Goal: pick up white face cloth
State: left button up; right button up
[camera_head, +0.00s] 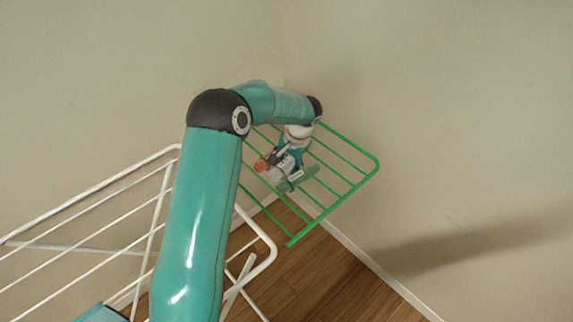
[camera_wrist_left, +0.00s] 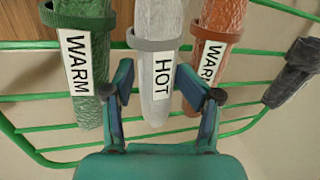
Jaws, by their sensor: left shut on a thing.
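The white face cloth (camera_wrist_left: 160,50) is a rolled cloth with a grey band and a "HOT" label, in the middle of the left wrist view. It shows small and partly covered in the head view (camera_head: 279,175). My left gripper (camera_wrist_left: 156,76) has its teal fingers on either side of the white cloth and is shut on it. In the head view this gripper (camera_head: 287,160) is over the green rack. The cloth's far end is cut off by the wrist view's top edge. My right gripper is in neither view.
A green cloth (camera_wrist_left: 86,105) and an orange-brown cloth (camera_wrist_left: 222,22), both labelled "WARM", flank the white one closely. A dark grey cloth (camera_wrist_left: 292,78) hangs further right. They are on the green wire rack (camera_head: 350,184) in the wall corner. A white rack (camera_head: 90,190) stands at left.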

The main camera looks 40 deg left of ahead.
pick_arm(q)
jog(key=shift+s, duration=0.1)
jog(key=c, duration=0.6)
